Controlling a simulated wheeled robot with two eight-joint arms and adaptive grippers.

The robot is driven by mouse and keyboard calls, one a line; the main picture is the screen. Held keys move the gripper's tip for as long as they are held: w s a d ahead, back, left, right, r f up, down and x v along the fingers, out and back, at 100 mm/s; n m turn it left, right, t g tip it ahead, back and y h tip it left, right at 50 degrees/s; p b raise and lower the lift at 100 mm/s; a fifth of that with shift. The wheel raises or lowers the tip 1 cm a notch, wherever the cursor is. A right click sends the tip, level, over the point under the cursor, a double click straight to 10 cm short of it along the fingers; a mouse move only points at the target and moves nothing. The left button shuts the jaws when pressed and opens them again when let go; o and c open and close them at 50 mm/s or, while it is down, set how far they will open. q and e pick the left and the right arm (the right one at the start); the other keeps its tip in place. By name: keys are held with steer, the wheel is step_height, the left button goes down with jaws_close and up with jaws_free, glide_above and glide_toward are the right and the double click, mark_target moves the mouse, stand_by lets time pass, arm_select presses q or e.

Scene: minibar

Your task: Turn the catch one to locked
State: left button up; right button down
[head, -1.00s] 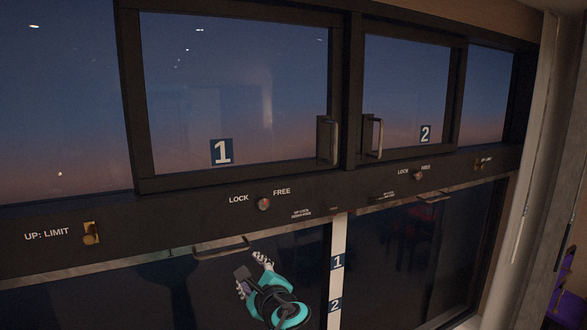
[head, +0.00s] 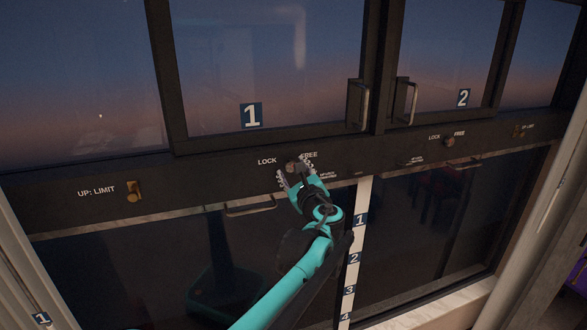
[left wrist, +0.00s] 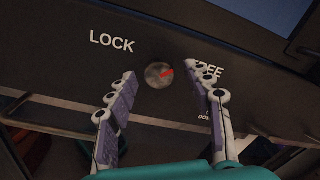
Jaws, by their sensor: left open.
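The knob also shows in the head view (head: 292,166), partly behind the fingers. My left gripper (head: 294,174) is open just in front of it. In the left wrist view its two fingers (left wrist: 162,82) stand apart, one on each side of the knob, with gaps between them and the knob. My right gripper is not in view.
Window 1 (head: 270,60) with a handle (head: 358,105) is above the rail. An UP: LIMIT latch (head: 134,191) is to the left. Catch two (head: 449,141) is to the right. A lower handle (head: 250,207) lies under the rail, left of my arm.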

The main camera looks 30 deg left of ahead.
arm_select(q)
steer(key=shift+a, duration=0.1)
steer(key=c, duration=1.2)
steer(key=shift+o, duration=0.2)
steer(key=shift+n, duration=0.3)
steer(key=n+b, duration=0.2)
steer(key=n, duration=0.1)
steer(key=shift+f+n, duration=0.15)
steer(key=shift+n, duration=0.25)
steer(key=n+b, duration=0.1)
steer(key=n, duration=0.3)
steer(key=shift+n+b, duration=0.3)
steer(key=n+b, duration=0.1)
steer(key=n, duration=0.3)
steer(key=shift+n+y, duration=0.4)
steer(key=shift+n+b, duration=0.55)
steer(key=shift+n, duration=1.85)
steer(key=shift+g, duration=0.3)
